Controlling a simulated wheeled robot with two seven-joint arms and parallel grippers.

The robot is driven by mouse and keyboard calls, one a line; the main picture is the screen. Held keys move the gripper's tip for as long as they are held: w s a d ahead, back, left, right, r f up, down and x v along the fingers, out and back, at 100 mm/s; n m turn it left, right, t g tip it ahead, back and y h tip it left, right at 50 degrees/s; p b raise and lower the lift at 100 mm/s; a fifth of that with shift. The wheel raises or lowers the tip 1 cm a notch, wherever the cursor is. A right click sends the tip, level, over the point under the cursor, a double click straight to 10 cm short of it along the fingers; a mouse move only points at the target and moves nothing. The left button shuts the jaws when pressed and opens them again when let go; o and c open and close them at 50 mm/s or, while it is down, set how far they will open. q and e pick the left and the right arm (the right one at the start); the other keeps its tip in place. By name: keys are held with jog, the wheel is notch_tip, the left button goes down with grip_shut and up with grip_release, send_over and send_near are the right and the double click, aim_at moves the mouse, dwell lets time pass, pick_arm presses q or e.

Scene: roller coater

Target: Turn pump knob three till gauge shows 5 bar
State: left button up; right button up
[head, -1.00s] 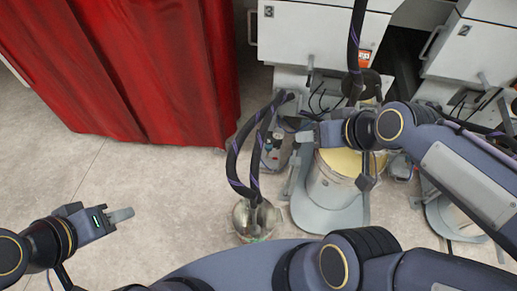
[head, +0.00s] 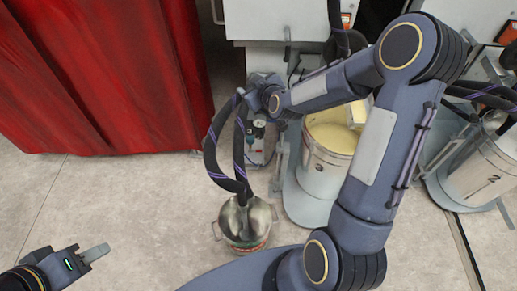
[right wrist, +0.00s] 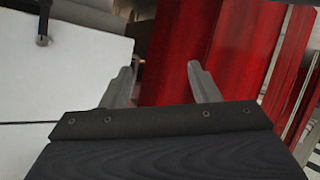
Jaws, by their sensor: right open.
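A small pump unit (head: 255,148) stands on the floor below the white cabinet, with a small pale round face like a gauge (head: 259,124) near its top. The reading is too small to make out, and I cannot pick out its knob. My right arm reaches across the drums, and its wrist end is just above the pump unit beside the black hoses. My right gripper (right wrist: 163,82) is open and empty in the right wrist view, its fingers spread before the red curtain. My left gripper (head: 92,255) is low at the left over bare floor, away from the pump; its finger gap is unclear.
Black hoses (head: 213,150) loop down into a metal pot (head: 247,218) on the floor. A drum (head: 323,165) with yellowish contents stands right of the pump, another drum (head: 485,165) further right. A red curtain (head: 95,75) hangs at the left. Floor at lower left is clear.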

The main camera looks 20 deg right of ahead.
jog(key=w+d+f+t+h+b, duration=0.15)
jog(key=f+b, duration=0.25)
jog(key=f, duration=0.6)
jog(key=w+f+t+h+b, duration=0.1)
jog(key=w+f+h+b, duration=0.2)
jog(key=f, duration=0.7)
jog(key=h+b, duration=0.4)
jog(key=b, duration=0.4)
send_near(259, 137)
jog(key=w, duration=0.1)
jog(key=shift+m, duration=0.3)
jog(key=b+x, duration=0.1)
jog(key=x, duration=0.2)
jog(key=b+x, duration=0.1)
jog(key=x, duration=0.3)
jog(key=shift+w+d+f+b, duration=0.1)
jog(key=shift+d+f+b, duration=0.15)
jog(key=shift+d+b, duration=0.15)
jog(key=shift+w+d+r, duration=0.15)
jog(key=shift+w, duration=0.3)
pick_arm(q)
notch_tip(259, 137, down, 20)
jog(key=shift+f, duration=0.2)
pick_arm(e)
jog(key=c, duration=1)
